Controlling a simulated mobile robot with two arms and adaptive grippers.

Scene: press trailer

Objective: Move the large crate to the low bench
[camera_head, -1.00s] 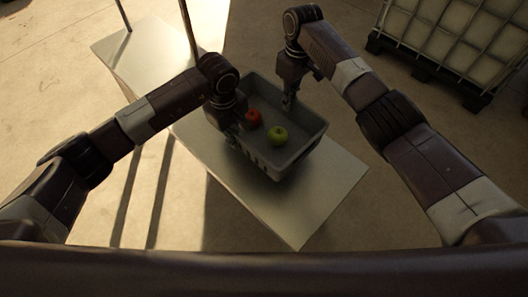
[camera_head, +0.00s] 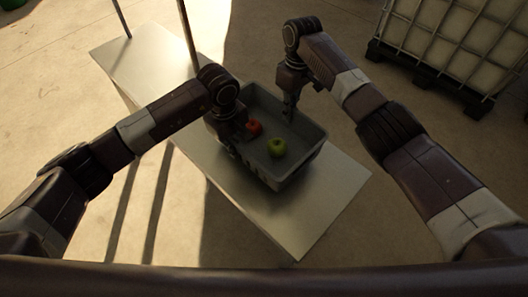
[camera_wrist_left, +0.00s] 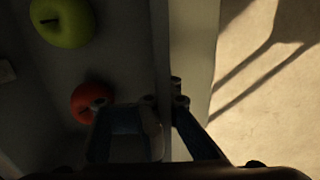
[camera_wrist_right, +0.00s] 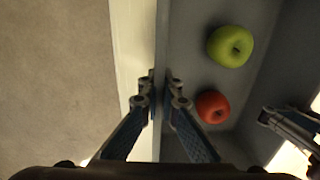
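The large crate (camera_head: 302,160) is a grey open box on or just above a pale metal bench (camera_head: 315,200); I cannot tell if its base touches. Inside lie a red apple (camera_head: 254,127) and a green apple (camera_head: 277,147). My left gripper (camera_head: 240,150) is at its left side wall; in the left wrist view its fingers (camera_wrist_left: 165,105) straddle that wall and look closed on it. My right gripper (camera_head: 289,112) is at the opposite wall; in the right wrist view its fingers (camera_wrist_right: 161,92) pinch the rim. The crate looks level.
The bench top is bare in front of the crate and toward the back left. Thin metal posts (camera_head: 187,35) rise at the bench's far left. A white caged tank (camera_head: 455,45) on a dark pallet (camera_head: 430,78) stands at the back right. Concrete floor is open around the bench.

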